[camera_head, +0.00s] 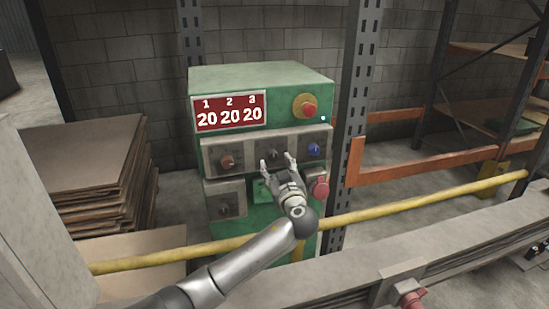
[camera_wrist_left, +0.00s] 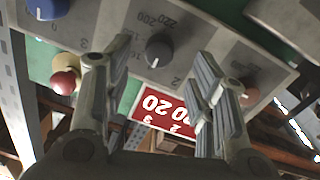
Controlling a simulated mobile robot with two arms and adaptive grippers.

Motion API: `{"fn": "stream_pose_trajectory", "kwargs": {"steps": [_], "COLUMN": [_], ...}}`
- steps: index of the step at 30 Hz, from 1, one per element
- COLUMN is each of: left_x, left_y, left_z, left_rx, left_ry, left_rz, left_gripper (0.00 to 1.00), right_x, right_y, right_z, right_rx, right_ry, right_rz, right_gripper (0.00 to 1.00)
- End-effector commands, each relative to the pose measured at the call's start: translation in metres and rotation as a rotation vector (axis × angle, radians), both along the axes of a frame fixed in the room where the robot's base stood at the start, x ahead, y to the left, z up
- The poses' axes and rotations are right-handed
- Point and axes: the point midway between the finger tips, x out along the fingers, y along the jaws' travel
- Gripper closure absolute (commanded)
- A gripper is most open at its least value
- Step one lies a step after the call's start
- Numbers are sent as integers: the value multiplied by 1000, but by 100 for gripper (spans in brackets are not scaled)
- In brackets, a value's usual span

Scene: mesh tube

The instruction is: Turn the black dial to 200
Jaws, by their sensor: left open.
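The black dial (camera_head: 273,154) is in the middle of the grey panel on a green machine (camera_head: 265,78). An orange-brown dial (camera_head: 227,161) is to its left and a blue dial (camera_head: 314,150) to its right. The red display (camera_head: 229,110) reads 20 under 1, 2 and 3. My left gripper (camera_head: 278,161) is open and empty in front of the black dial. In the left wrist view, which is upside down, the black dial (camera_wrist_left: 159,50) shows between the spread fingers, with scale marks including 200 and 220 beside it. I cannot tell whether the fingers touch it.
A red button (camera_head: 309,109) on a yellow base is above the panel. Another red knob (camera_head: 319,188) and a lower black dial (camera_head: 224,208) are below. A yellow rail (camera_head: 385,210) crosses in front of the machine. Stacked boards (camera_head: 85,170) stand to the left.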

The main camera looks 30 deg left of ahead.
Motion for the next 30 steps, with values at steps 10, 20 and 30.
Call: {"fn": "stream_pose_trajectory", "kwargs": {"steps": [10,20,30], "left_x": [27,31,30], "left_y": [29,32,32], "left_z": [0,-1,-1], "left_rx": [1,-1,-1], "left_ry": [1,1,1], "left_rz": [0,-1,-1], "left_gripper": [48,48,83], "right_x": [0,-1,-1], "right_y": [7,7,3], "right_z": [10,10,10], "right_rx": [8,7,3], "right_ry": [1,1,1], "right_rz": [-3,-3,-2], "right_gripper": [49,49,49]}}
